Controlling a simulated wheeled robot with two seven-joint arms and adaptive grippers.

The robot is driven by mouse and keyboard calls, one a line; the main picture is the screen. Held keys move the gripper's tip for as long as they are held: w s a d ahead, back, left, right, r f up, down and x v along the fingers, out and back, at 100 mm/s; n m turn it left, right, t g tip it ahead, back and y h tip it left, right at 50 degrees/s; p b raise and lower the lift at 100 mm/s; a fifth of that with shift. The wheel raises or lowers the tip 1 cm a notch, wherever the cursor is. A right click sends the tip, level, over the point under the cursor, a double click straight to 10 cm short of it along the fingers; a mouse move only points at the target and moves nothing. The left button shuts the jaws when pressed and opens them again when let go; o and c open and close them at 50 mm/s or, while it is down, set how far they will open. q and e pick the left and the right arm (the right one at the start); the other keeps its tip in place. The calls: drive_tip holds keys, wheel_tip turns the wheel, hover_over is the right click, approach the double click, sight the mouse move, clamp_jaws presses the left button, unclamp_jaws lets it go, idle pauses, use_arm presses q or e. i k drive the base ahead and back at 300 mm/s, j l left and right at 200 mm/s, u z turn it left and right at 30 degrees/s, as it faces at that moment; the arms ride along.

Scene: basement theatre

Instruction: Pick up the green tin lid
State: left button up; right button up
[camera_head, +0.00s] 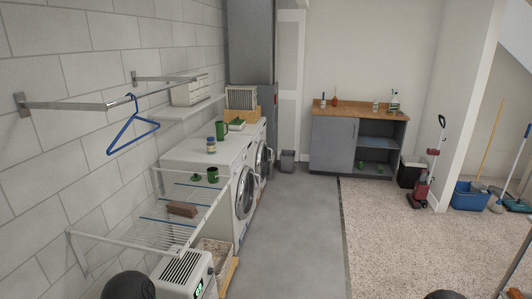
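A small, low green piece (196,178) lies on the white wire drying rack (140,236) by the left wall; it could be the green tin lid, but it is too small to be sure. A green cup or tin (213,174) stands just right of it on the rack. A larger green mug (221,131) stands farther back on the white machine top. Small green items (361,165) also show on the low shelf of the far cabinet. Dark rounded parts of mine show at the bottom edge. Neither gripper is in view.
A brown block (181,209) lies on the rack, and a jar (211,145) stands on the machine (175,155). A blue hanger (133,136) hangs from the wall rail. A white heater-like unit (183,272) stands below the rack. The grey floor (290,220) is clear.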

sight(196, 177)
drive_tip(key=i, duration=1.95)
